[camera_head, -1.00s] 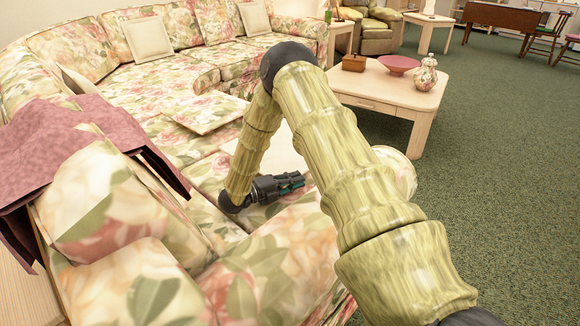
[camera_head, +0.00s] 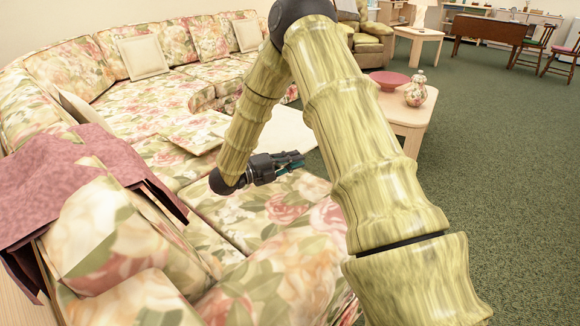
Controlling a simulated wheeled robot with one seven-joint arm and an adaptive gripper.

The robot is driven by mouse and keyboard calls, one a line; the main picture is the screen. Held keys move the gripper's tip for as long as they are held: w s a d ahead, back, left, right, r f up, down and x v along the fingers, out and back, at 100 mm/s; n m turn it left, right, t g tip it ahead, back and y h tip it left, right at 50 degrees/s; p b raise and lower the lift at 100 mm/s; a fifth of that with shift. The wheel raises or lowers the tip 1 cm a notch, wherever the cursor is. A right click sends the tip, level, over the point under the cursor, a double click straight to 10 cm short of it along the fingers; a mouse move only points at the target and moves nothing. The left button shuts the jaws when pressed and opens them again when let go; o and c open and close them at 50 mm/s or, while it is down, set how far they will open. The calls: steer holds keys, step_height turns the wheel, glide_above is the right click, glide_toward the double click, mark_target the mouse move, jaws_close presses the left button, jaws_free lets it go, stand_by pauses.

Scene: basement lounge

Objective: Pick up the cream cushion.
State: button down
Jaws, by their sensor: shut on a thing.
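A plain cream cushion (camera_head: 287,132) shows between my arm links, partly hidden by them, just above the floral seat. My gripper (camera_head: 296,161) is at its near edge, shut on it. The exact contact between fingers and cushion is too small to see well. Other cream cushions lean on the sofa back: one at the left (camera_head: 143,57) and one farther right (camera_head: 249,35). A further pale one (camera_head: 75,106) is partly hidden at the sofa's left side.
The floral sectional sofa (camera_head: 150,98) curves around my gripper. A floral cushion (camera_head: 197,131) lies on its seat. A maroon cloth (camera_head: 75,180) drapes over the near left back. A coffee table (camera_head: 412,119) with a red bowl (camera_head: 389,80) and a jar (camera_head: 415,92) stands right. Green carpet is clear farther right.

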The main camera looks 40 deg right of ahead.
steer(key=s, duration=0.5)
steer(key=s+d+p, duration=0.1)
steer(key=s, duration=0.4)
steer(key=s+p, duration=0.1)
steer(key=s, duration=0.5)
steer(key=shift+s+d+f, duration=0.1)
steer(key=shift+d, duration=0.1)
